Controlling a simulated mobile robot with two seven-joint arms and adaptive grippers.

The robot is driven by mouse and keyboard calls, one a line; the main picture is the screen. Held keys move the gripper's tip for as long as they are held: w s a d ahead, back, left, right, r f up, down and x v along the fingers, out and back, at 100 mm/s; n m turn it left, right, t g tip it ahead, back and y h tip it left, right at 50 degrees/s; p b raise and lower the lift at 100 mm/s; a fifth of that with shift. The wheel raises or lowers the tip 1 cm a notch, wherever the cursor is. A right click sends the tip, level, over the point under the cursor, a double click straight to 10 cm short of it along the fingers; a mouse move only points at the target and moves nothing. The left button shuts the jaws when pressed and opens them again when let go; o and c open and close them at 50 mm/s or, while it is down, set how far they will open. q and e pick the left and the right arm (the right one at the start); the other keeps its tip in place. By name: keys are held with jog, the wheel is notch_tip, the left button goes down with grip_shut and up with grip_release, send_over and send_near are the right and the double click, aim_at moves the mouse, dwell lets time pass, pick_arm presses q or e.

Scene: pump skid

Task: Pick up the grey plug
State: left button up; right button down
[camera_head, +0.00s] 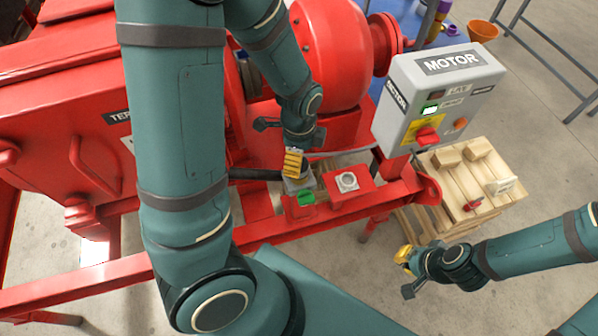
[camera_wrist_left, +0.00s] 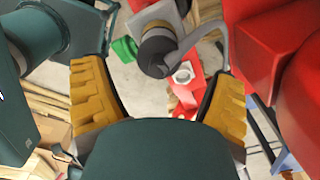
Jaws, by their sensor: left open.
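The grey plug (camera_head: 299,184) sits at the red skid's front rail, partly hidden by my left gripper (camera_head: 295,162) in the head view.
A grey round socket (camera_head: 347,181) sits on a red bracket right of the plug. A green piece (camera_head: 306,197) is just below the plug. The grey motor box (camera_head: 436,95) stands to the right, above a wooden pallet (camera_head: 465,190) with small parts.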

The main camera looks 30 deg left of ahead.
pick_arm(q)
notch_tip(320, 180, down, 5)
jog(key=shift+f+b, duration=0.1)
jog(key=shift+b, duration=0.85)
jog(key=c, duration=1.4)
notch_tip(320, 180, up, 9)
jog(key=p, duration=0.3)
jog(key=shift+c, duration=0.2)
jog(key=shift+r, duration=0.6)
jog(key=shift+f, duration=0.1)
